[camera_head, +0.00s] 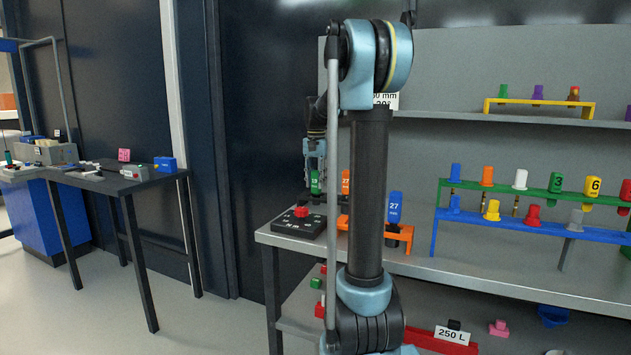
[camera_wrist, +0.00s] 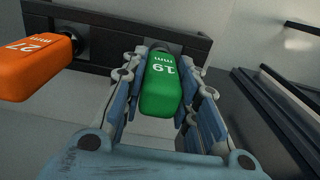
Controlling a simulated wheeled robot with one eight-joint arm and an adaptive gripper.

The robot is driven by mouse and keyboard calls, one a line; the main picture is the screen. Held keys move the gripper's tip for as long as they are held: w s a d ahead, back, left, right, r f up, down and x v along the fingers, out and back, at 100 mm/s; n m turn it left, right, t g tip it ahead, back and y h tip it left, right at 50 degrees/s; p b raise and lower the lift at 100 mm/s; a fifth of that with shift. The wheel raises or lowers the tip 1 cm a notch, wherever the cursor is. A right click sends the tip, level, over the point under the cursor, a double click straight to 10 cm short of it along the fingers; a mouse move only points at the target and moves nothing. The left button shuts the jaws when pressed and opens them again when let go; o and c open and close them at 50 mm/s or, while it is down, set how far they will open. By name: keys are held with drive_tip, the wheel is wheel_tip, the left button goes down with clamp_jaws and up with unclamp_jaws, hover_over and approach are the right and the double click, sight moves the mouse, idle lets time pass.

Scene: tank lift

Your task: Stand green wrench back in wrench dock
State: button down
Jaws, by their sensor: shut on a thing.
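The green wrench (camera_wrist: 161,85), marked "19 mm" on its block-shaped grip, sits between the fingers of my gripper (camera_wrist: 165,88) in the wrist view. In the head view the green wrench (camera_head: 316,183) shows at the left end of the bench, under my gripper (camera_head: 316,158). My gripper is shut on its grip from both sides. The far end of the wrench overlaps a dark bar (camera_wrist: 110,30), perhaps the wrench dock; whether it is seated there is hidden. An orange "27 mm" wrench (camera_wrist: 35,68) is left of it, beside the same bar.
A black box with a red knob (camera_head: 298,220) stands on the bench's left corner. A blue "27" block (camera_head: 395,207) stands at an orange rack (camera_head: 403,234). Green (camera_head: 545,192) and blue (camera_head: 560,232) racks with coloured pieces are at right. Bare bench lies in front of them.

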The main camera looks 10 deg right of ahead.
drive_tip(key=shift+f, duration=0.6)
drive_tip(key=c, duration=1.2)
unclamp_jaws()
drive_tip(key=shift+r, duration=4.5)
